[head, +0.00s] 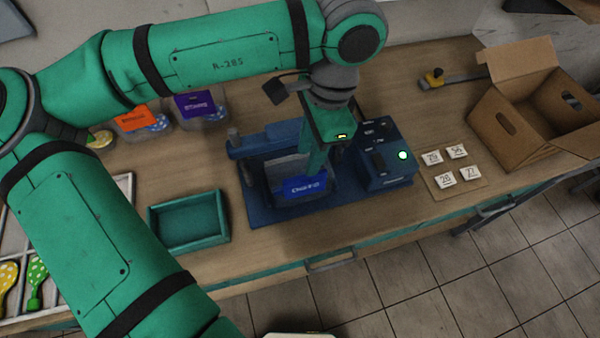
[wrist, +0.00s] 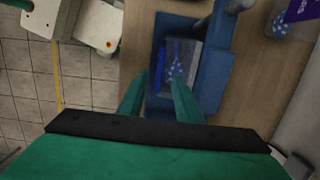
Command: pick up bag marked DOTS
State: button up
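A clear bag with a blue label (head: 306,187) sits in the blue machine (head: 262,212); its lettering is not clearly legible. In the wrist view the bag (wrist: 178,62) shows blue dotted contents and lies just beyond my fingertips. My gripper (head: 312,172) points down at the bag from above, and its fingers cover part of it. In the wrist view my gripper (wrist: 161,80) has its two fingers apart with a gap between them. I cannot tell whether they touch the bag. Behind are a bag with an orange label (head: 137,118) and one with a purple label (head: 197,104); I see no clear DOTS lettering.
An empty teal tray (head: 188,246) stands left of the machine. A control box (head: 384,160) with a lit green button is at its right. Number cards (head: 446,181) and an open cardboard box (head: 520,110) are farther right. A divided tray (head: 125,190) is partly behind my arm.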

aim_at(305, 177)
jog(key=f, duration=0.4)
jog(key=shift+s+a, duration=0.1)
jog(key=shift+s, duration=0.2)
jog(key=shift+w+a+f, duration=0.1)
jog(key=shift+a+f, duration=0.05)
jog(key=shift+f, duration=1.2)
jog(key=shift+w+a+f, duration=0.1)
jog(key=shift+f, duration=1.25)
grip_shut()
